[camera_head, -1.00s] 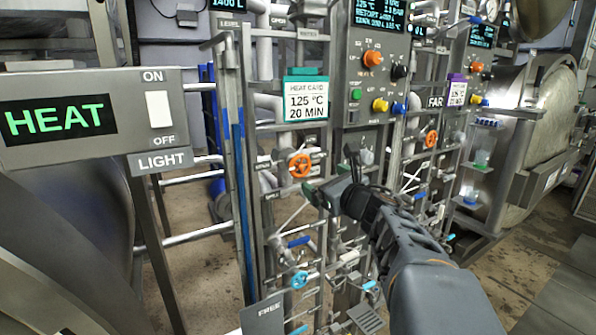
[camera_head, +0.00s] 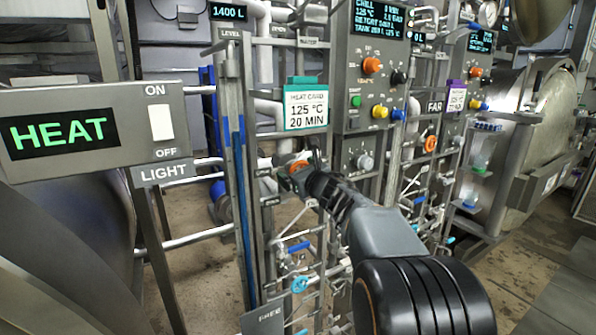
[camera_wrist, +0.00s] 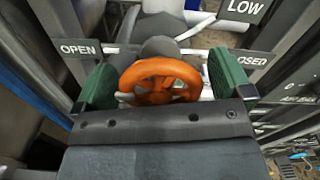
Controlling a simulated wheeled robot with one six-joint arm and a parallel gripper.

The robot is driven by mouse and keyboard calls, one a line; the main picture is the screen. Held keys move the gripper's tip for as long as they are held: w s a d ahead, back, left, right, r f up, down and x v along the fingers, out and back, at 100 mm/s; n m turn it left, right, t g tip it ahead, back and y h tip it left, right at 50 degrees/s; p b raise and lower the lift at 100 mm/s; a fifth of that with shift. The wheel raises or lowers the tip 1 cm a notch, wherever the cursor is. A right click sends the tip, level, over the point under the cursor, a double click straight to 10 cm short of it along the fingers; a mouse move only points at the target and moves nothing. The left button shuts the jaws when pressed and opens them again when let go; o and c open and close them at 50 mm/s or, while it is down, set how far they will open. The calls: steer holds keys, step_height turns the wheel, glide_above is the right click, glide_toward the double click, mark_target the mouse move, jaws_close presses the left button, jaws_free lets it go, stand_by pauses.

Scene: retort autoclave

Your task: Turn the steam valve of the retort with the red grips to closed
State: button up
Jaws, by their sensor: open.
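An orange handwheel (camera_head: 298,165) sits on the near pipe rack, partly hidden by my gripper (camera_head: 290,173). In the wrist view, the same orange handwheel (camera_wrist: 160,72) lies between the two green fingers of my gripper (camera_wrist: 165,85). The fingers are open, one on each side of the wheel; I cannot tell whether either touches it. An OPEN label (camera_wrist: 78,49) is left of the wheel and a partly hidden CLOSED label (camera_wrist: 253,61) right of it. A second orange handwheel (camera_head: 430,144) is on the farther rack. I make out no red grips on either retort.
A heat card (camera_head: 305,105) reading 125 °C, 20 MIN hangs above the near wheel. A control panel (camera_head: 352,84) with coloured knobs stands right of it. Blue-handled valves (camera_head: 299,284) and pipes crowd below. A HEAT sign box (camera_head: 90,125) is at left.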

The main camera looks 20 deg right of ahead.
steer(key=c, duration=0.9)
